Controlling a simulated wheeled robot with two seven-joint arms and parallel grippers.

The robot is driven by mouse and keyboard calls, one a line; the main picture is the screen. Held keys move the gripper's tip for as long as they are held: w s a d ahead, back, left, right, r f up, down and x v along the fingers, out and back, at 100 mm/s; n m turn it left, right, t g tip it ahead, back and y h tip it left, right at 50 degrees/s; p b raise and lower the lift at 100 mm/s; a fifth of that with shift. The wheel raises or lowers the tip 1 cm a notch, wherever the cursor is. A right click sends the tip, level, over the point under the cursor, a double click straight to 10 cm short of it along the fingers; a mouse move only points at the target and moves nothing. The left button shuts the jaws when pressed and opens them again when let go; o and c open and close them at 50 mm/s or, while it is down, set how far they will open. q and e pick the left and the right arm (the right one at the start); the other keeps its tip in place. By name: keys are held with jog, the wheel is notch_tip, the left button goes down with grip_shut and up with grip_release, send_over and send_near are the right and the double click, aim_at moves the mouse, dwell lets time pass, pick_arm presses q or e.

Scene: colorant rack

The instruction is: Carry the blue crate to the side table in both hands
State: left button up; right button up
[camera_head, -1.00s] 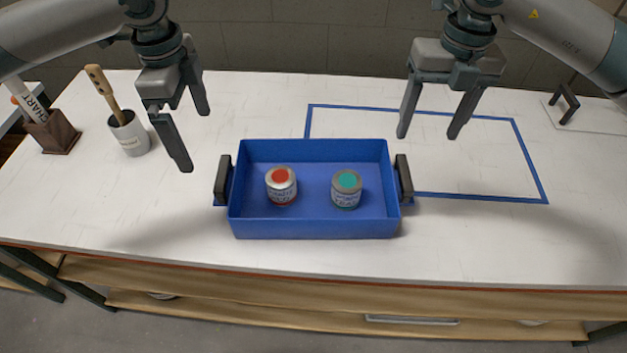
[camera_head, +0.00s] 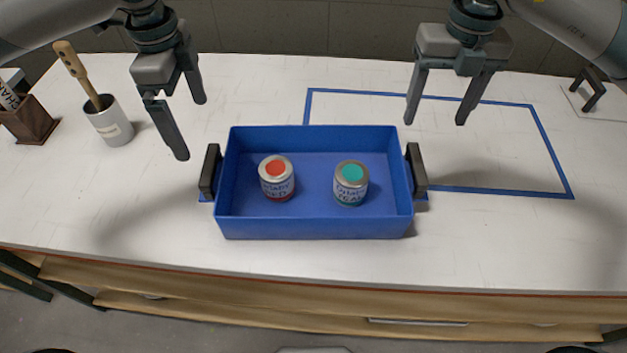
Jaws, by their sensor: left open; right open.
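The blue crate (camera_head: 315,228) stands on the white table (camera_head: 90,215), with a dark handle on its left side (camera_head: 210,171) and another on its right side (camera_head: 416,170). Inside it stand a can with a red top (camera_head: 277,178) and a can with a teal top (camera_head: 350,183). My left gripper (camera_head: 191,128) is open and empty, above and just left of the crate's back left corner. My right gripper (camera_head: 435,115) is open and empty, above and behind the right handle. Neither gripper touches the crate. I cannot make out a separate side table.
A blue tape outline (camera_head: 555,165) marks the table behind and right of the crate. A white cup with a wooden-handled tool (camera_head: 108,124) and a brown holder (camera_head: 28,120) stand at the left. A dark handle on a pale panel (camera_head: 588,88) lies at the back right.

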aim_at(212, 174)
pick_arm(q)
jog(key=shift+s, duration=0.1)
pick_arm(e)
jog(key=shift+s, duration=0.15)
pick_arm(q)
notch_tip(212, 174, down, 17)
jog(key=shift+f, duration=0.2)
pick_arm(e)
notch_tip(212, 174, down, 17)
jog(key=shift+f, duration=0.15)
pick_arm(q)
jog(key=c, duration=1.8)
pick_arm(e)
grip_shut()
pick_arm(q)
jog(key=shift+o, duration=0.2)
jog(key=shift+r, duration=0.1)
